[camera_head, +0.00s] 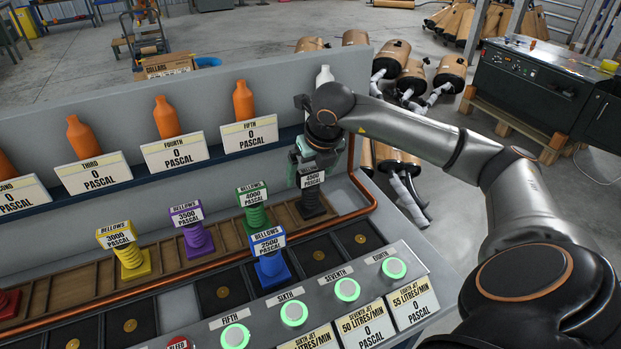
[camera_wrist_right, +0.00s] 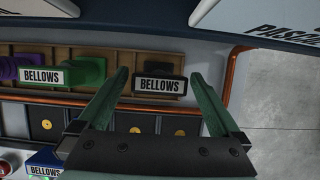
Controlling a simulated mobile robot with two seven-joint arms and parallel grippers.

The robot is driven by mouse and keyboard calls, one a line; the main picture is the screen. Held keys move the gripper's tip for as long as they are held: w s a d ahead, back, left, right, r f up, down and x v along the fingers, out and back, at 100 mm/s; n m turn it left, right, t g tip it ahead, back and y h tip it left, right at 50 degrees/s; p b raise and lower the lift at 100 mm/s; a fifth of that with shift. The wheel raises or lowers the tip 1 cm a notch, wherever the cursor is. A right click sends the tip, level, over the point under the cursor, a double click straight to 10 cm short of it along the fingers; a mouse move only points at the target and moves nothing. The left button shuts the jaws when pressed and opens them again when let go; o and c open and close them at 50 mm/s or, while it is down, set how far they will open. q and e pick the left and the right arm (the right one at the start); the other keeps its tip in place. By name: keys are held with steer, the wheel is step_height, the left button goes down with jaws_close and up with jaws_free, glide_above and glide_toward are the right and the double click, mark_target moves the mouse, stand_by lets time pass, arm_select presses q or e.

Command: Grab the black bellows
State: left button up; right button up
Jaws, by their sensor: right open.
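The black bellows (camera_head: 312,207) stands upright in the wooden rack at its right end, with a label reading 4500 PASCAL on top. In the right wrist view the black bellows (camera_wrist_right: 161,69) lies between the two fingers as seen from above. My right gripper (camera_head: 312,168) is directly over it, with open fingers pointing down on either side of the label area. In the wrist view the right gripper's green fingers (camera_wrist_right: 160,76) are spread wider than the bellows, with a gap on each side. My left gripper is not in view.
The green bellows (camera_head: 256,214) stands to the left in the same rack, then purple (camera_head: 198,238) and yellow (camera_head: 133,260) ones. A blue bellows (camera_head: 271,268) stands in front. A copper pipe (camera_head: 364,190) runs along the right edge. Orange bottles (camera_head: 243,100) stand on the shelf behind.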

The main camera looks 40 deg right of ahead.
steer(key=shift+f, duration=0.1)
jaws_close()
stand_by(0.8)
